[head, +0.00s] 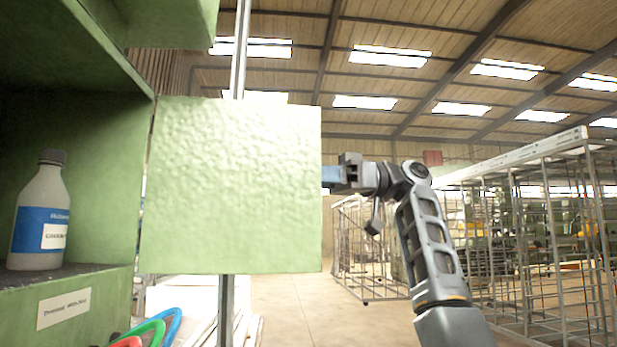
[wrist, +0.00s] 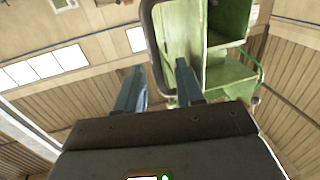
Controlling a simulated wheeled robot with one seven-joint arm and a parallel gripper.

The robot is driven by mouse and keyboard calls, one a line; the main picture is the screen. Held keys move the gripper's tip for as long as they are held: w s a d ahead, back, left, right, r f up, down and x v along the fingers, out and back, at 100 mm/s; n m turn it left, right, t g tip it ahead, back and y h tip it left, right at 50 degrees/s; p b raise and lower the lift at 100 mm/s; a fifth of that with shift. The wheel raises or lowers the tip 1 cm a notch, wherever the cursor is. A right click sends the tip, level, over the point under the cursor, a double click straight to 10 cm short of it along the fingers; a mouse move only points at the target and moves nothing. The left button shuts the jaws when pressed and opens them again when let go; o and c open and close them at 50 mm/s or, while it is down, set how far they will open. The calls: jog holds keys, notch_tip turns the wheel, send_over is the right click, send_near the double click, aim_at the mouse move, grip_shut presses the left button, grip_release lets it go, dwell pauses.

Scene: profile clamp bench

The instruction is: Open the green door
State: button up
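The green door (head: 232,185) stands swung open beside the green cabinet (head: 85,290), its flat face filling the middle of the head view. The cabinet's left compartment is exposed. My gripper (head: 331,176) is at the door's right edge, with its fingertips hidden behind the panel. In the wrist view my gripper (wrist: 158,82) has its two blue-grey fingers spread apart. A dark grey curved bar (wrist: 152,45), which looks like the door's handle, runs down between them, nearer the right finger. I cannot tell whether it touches a finger.
A white bottle (head: 40,215) with a blue label stands on the cabinet shelf. Coloured rounded items (head: 150,332) lie below the door. A metal post (head: 228,310) rises behind the door. Wire cages (head: 545,235) stand at the right. Open floor (head: 300,310) shows between.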

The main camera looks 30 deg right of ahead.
jog(key=b+v, duration=0.2)
jog(key=v, duration=0.5)
jog(key=shift+d, duration=0.35)
jog(key=shift+s, duration=0.1)
